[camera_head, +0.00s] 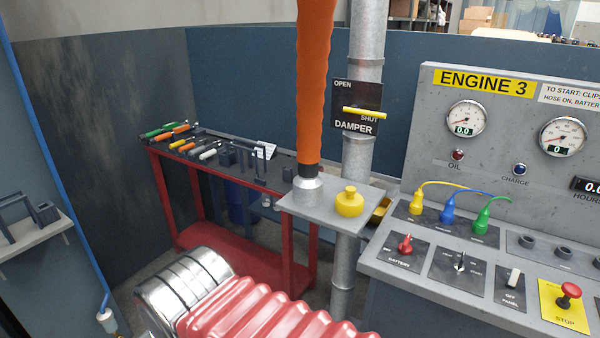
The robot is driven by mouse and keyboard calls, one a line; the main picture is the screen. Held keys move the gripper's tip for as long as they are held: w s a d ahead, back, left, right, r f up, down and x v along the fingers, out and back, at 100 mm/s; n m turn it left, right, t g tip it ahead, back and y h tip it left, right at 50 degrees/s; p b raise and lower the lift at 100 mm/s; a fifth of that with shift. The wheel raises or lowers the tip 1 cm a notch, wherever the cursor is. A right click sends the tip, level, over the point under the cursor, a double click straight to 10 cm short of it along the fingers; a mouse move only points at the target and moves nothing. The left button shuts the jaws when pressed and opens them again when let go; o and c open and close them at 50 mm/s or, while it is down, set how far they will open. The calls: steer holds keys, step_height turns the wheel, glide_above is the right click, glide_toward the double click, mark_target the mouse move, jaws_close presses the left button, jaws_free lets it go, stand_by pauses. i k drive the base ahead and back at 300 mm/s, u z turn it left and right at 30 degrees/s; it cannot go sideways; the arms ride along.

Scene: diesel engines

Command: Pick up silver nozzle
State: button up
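A thick orange hose (314,75) hangs down at the middle of the view and ends in a black cuff. Below the cuff is a short silver-grey nozzle (307,191), upright on a small grey shelf (325,214). A squat yellow nozzle-shaped piece (350,203) stands on the same shelf, just right of the silver one and apart from it. I cannot tell whether the silver nozzle is fixed to the hose or only sits beneath it. My gripper is not in view.
A metal pipe with a damper sign (356,108) rises behind the shelf. The Engine 3 panel (490,110) stands at right. A red tool bench (235,178) is behind left. A red ribbed body with a chrome end (180,285) fills the lower foreground.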

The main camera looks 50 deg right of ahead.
mark_target(308, 186)
steer(key=z, duration=0.5)
steer(key=i, duration=0.85)
steer(key=z, duration=0.65)
